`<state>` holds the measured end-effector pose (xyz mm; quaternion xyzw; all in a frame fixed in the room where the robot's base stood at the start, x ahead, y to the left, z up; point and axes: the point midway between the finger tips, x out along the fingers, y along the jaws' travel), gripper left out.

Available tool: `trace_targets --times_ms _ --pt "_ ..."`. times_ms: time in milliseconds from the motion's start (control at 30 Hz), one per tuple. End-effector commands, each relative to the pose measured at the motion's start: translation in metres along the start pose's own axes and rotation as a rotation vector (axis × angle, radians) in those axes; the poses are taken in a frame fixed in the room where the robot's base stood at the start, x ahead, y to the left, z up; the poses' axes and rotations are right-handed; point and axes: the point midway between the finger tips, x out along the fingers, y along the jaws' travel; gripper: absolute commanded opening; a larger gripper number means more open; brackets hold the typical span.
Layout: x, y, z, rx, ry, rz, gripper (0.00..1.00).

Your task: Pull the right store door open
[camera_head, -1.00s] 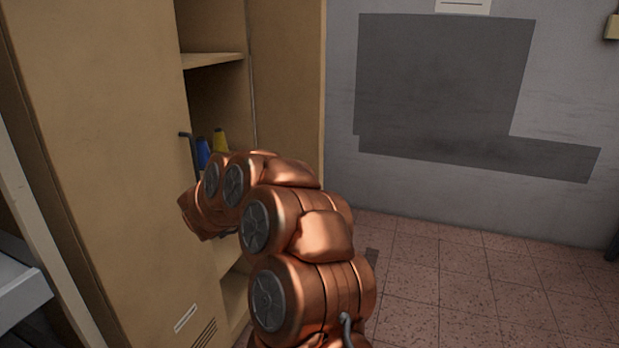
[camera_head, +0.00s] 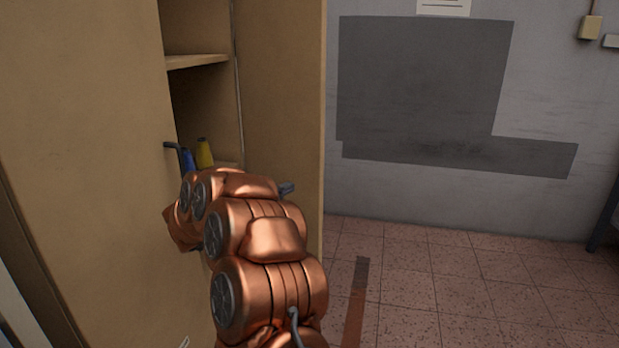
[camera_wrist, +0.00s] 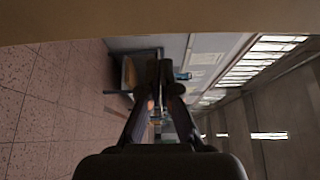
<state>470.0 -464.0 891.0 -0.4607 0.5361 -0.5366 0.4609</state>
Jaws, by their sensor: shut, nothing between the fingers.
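The store is a tan cabinet. Its right door (camera_head: 282,90) stands open, swung out from the cabinet, with its inner face showing right of the shelves. The left door (camera_head: 90,150) fills the left of the head view, with a dark bar handle (camera_head: 172,146) near its edge. My gripper (camera_wrist: 166,78) is shut and empty in the wrist view; in the head view my copper arm hides most of it. A small grey piece shows behind my arm against the right door; I cannot tell what it is. A tan panel (camera_wrist: 120,18) crosses the top of the wrist view.
Inside the cabinet are a shelf (camera_head: 197,62), a blue cone (camera_head: 188,161) and a yellow cone (camera_head: 204,153). The tiled floor (camera_head: 450,285) to the right is clear up to the grey wall (camera_head: 550,100). A dark leg (camera_head: 605,215) stands at the right edge.

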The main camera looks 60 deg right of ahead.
Motion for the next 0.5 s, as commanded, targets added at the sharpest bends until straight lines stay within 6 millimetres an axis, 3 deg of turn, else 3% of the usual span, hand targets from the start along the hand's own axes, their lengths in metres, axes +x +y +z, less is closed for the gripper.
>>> trace_targets --times_ms 500 --pt "0.073 0.001 0.001 -0.003 -0.001 -0.001 0.00"
